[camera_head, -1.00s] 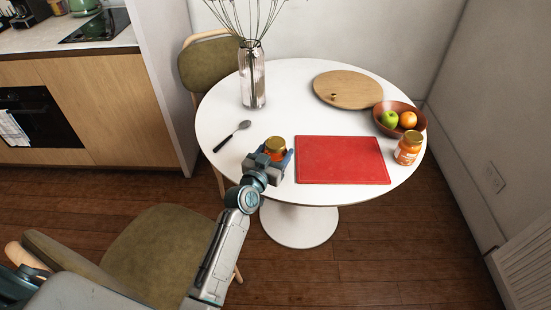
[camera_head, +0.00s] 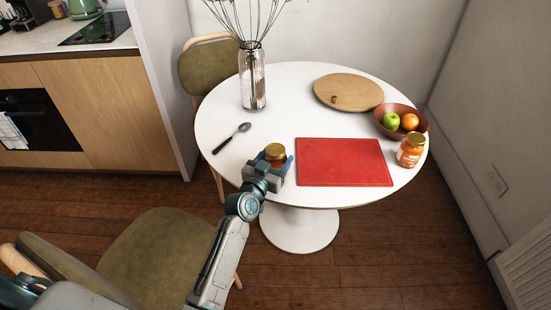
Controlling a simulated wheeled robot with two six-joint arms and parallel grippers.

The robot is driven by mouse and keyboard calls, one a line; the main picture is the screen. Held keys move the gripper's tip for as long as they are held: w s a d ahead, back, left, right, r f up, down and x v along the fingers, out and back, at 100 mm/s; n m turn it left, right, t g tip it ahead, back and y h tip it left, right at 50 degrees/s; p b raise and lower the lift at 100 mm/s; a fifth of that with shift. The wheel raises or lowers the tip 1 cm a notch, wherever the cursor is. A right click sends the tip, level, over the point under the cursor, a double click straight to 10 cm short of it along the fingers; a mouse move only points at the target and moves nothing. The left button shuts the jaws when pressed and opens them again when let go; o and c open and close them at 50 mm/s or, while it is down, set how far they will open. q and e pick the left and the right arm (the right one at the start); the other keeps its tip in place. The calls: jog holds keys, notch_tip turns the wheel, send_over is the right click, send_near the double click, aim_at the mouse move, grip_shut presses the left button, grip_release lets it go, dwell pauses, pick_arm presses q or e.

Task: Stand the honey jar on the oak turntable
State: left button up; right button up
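A gold-lidded jar with amber contents, seemingly the honey jar (camera_head: 275,151), is at the near edge of the white table, left of the red board. My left gripper (camera_head: 275,166) has one finger on each side of it and looks shut on it. The fingers and palm hide its lower part, so I cannot tell whether it touches the table. My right gripper is not in view.
A red board (camera_head: 343,162) lies right of the held jar. A second gold-lidded jar (camera_head: 410,152), orange with a label, stands at the right. Behind it is a fruit bowl (camera_head: 421,124). A glass vase (camera_head: 252,88) and a spoon (camera_head: 231,138) are at the left.

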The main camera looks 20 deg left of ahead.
pick_arm(q)
jog(key=o, duration=0.4)
